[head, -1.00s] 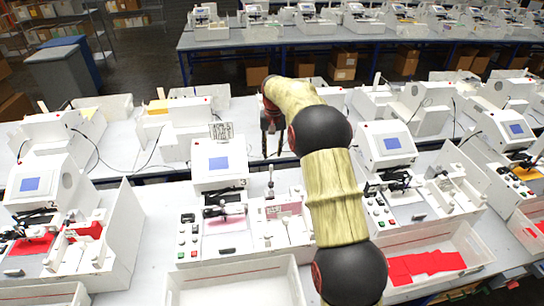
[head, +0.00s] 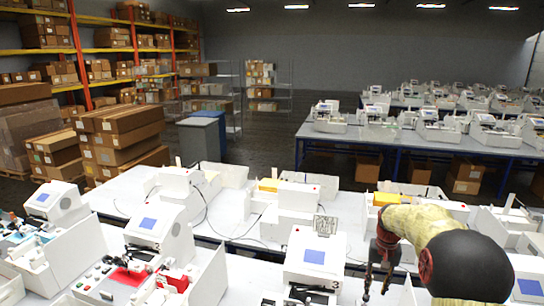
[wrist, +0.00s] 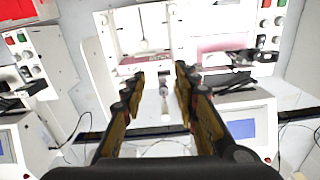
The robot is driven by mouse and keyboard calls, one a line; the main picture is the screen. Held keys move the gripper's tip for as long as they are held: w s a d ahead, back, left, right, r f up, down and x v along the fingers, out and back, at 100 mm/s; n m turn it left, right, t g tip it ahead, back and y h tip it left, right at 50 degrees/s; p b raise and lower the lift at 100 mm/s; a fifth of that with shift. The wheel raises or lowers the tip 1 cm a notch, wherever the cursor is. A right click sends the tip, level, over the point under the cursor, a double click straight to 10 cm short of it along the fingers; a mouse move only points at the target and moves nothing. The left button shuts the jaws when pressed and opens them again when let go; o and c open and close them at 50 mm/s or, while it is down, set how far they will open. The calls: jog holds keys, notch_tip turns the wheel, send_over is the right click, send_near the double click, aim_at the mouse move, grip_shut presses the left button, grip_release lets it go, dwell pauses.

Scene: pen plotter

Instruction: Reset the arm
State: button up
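My arm (head: 468,262) shows at the lower right of the head view, with a pale yellow cover and a dark round joint. My gripper (head: 378,277) hangs down from its end, beside the plotter marked 3 (head: 313,262). In the wrist view my gripper (wrist: 156,82) has its two fingers apart, with nothing held between them. Below the gap are a white upright part with a round knob (wrist: 165,117) and the white plotter housing. The fingers appear to be above these parts, not touching them.
A row of white plotters with blue screens, such as the left one (head: 148,222), fills the near bench. A second bench (head: 430,143) stands behind at right. Cardboard boxes (head: 118,137) and shelves (head: 75,45) are at left. Open floor lies between.

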jog(key=s+a+f+n+t+b, duration=0.1)
jog(key=s+a+b, duration=0.45)
jog(key=s, duration=0.45)
jog(key=s+a+n+b, duration=0.1)
jog(key=s+a+b, duration=0.4)
jog(key=s, duration=0.5)
jog(key=s+a+f+n+t+b, duration=0.1)
jog(key=s+a+f+t+b, duration=0.1)
jog(key=s+f+b, duration=0.3)
jog(key=s+a+f+n+t+b, duration=0.1)
jog(key=s+f+b, duration=0.4)
jog(key=s+b, duration=0.7)
jog(key=shift+s+a+f+t+b, duration=0.25)
jog(key=shift+a+t+b, duration=0.45)
jog(key=shift+a, duration=0.7)
